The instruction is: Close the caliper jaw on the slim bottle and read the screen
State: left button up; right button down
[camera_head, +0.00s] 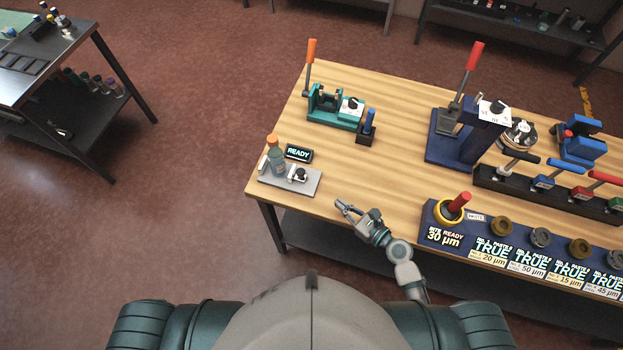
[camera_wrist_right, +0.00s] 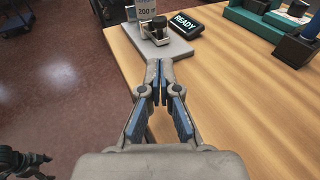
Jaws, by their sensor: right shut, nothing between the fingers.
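The slim bottle (camera_head: 276,160), clear blue-grey with an orange cap, stands upright on the caliper's grey base plate (camera_head: 305,186) at the table's front left corner. A pale block stands at its left. The sliding jaw with a black knob (camera_head: 300,175) is at its right; I cannot tell whether it touches the bottle. The screen (camera_head: 298,153) behind reads READY. My right gripper (camera_head: 343,207) is shut and empty, right of the plate; in the wrist view its fingertips (camera_wrist_right: 158,64) point at the plate and knob (camera_wrist_right: 159,22). A dark shape, apparently my left gripper (camera_wrist_right: 22,160), shows low left, unclear.
A green lever press (camera_head: 335,105) and a small dark block with a blue peg (camera_head: 367,130) stand behind. A blue press (camera_head: 460,130) and a row of labelled stations (camera_head: 520,245) fill the right side. Bare wood (camera_head: 390,185) lies between.

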send_near(303, 176)
jog(key=x, duration=0.3)
jog(key=p+x, duration=0.1)
jog(key=x, duration=0.2)
jog(key=shift+w, duration=0.45)
pick_arm(q)
jog(key=shift+a+r, duration=0.4)
jog(key=shift+r, duration=0.25)
pick_arm(e)
jog(key=shift+w+a+f, duration=0.1)
jog(key=shift+w+a, duration=0.05)
jog(key=shift+a, duration=0.3)
jog(key=a, duration=0.2)
jog(key=w+a+p, duration=0.1)
jog(key=a, duration=0.1)
jog(key=shift+w, duration=0.2)
pick_arm(q)
jog(key=shift+r, duration=0.5)
pick_arm(e)
jog(key=shift+s, duration=0.1)
pick_arm(q)
jog(key=shift+d, duration=0.1)
